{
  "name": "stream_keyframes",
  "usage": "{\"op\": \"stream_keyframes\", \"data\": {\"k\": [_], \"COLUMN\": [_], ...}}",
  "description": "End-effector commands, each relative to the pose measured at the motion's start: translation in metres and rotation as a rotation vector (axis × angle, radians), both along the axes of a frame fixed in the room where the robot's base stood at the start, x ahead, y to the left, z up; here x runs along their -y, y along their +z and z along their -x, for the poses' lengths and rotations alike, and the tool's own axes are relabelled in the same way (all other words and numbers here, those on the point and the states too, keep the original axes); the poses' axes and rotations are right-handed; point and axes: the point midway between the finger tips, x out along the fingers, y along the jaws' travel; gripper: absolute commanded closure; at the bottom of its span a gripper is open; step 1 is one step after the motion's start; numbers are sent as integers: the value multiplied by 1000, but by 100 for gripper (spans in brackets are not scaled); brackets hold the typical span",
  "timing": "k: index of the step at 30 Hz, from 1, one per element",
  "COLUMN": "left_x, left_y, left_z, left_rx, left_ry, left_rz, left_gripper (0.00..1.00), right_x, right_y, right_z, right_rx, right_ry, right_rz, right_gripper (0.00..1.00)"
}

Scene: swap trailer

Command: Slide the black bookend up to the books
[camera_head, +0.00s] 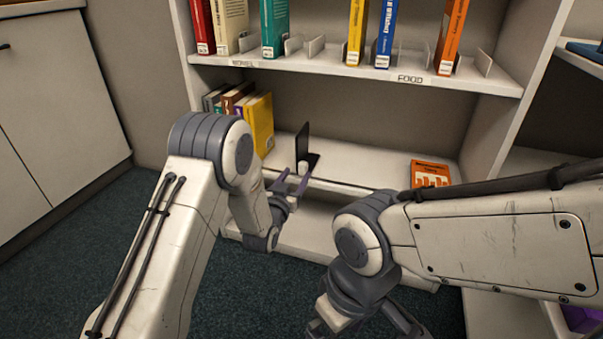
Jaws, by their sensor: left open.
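The black bookend (303,146) stands upright on the lower shelf (352,167), right of the books and apart from them. Several books (261,122) stand at the shelf's left end, a thick yellow one nearest the bookend. My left gripper (294,178) is open just in front of the bookend, at the shelf's front edge; I cannot tell whether it touches it. My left arm hides the lower front of the books. My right gripper (365,325) is low in front of the shelves, partly cut off by the bottom edge, and its jaws are unclear.
An orange book (430,173) lies flat at the lower shelf's right end. The upper shelf (340,65) holds several upright books, dividers and labels. A cabinet (50,110) stands at the left. The lower shelf is clear between bookend and orange book.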

Motion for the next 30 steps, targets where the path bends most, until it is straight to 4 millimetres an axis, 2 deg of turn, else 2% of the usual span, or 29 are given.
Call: {"op": "stream_keyframes", "data": {"k": [1, 3, 9, 19, 20, 24, 25, 30], "left_x": [4, 7, 14, 14, 14, 13, 13, 13], "left_y": [-4, -3, -2, 0, 0, 0, 0, 0], "left_z": [-9, -20, -40, -44, -44, -44, -44, -44], "left_rx": [5, 4, 2, -1, -1, -1, -1, -1], "left_ry": [-1, -1, -1, 1, 1, 1, 1, 2], "left_rz": [2, 1, 1, 0, 0, 0, 0, 0], "left_gripper": [38, 38, 38, 38, 41, 95, 100, 100], "right_x": [0, 0, 0, 0, 0, 0, 0, 0], "right_y": [-9, -15, -23, -23, -23, -23, -23, -23], "right_z": [0, 0, 0, 0, 0, 0, 0, 0], "right_rx": [0, 0, 0, 0, 0, 0, 0, 0], "right_ry": [0, 0, 0, 0, 0, 0, 0, 0], "right_rz": [0, 0, 0, 0, 0, 0, 0, 0], "right_gripper": [0, 0, 0, 0, 0, 0, 0, 0]}}
